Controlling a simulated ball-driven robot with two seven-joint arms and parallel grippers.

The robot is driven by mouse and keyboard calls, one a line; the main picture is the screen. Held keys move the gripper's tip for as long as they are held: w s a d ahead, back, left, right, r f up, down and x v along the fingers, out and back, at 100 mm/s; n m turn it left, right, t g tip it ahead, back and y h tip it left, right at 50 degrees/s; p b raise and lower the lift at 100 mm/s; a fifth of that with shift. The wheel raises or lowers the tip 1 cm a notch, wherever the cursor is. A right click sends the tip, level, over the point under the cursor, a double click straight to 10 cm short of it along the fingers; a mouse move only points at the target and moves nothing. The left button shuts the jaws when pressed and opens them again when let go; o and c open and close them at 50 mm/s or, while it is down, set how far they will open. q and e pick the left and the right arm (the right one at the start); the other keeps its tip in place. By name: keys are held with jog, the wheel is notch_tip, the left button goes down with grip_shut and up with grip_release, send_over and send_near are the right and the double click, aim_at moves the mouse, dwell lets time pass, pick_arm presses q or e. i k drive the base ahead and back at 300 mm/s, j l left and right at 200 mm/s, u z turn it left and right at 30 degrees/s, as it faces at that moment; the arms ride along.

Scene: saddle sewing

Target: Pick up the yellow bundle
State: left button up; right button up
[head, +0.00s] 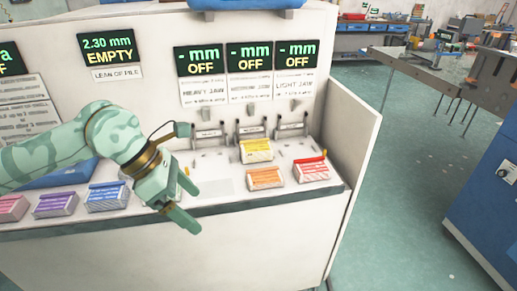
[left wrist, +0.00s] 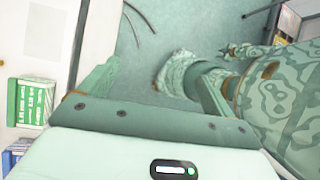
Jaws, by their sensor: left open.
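The yellow bundle (head: 257,151) lies on the white bench in the head view, below the middle of three signs reading OFF and close to the upright panel. Its top shows clear and nothing covers it. My left gripper (head: 192,203) is open and empty over the bench's front edge, to the left of the yellow bundle and nearer the front, apart from it. In the left wrist view my left gripper (left wrist: 158,78) has its fingers wide apart with only floor and parts of my own body beyond. The yellow bundle is not in that view.
An orange bundle (head: 265,178) lies just in front of the yellow one. A red-striped bundle (head: 311,170) lies to the right. Blue (head: 107,196), purple (head: 55,204) and pink (head: 12,208) bundles lie left. A side panel (head: 345,140) closes the bench's right end.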

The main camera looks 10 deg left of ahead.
aim_at(260, 150)
jog(key=i, duration=1.35)
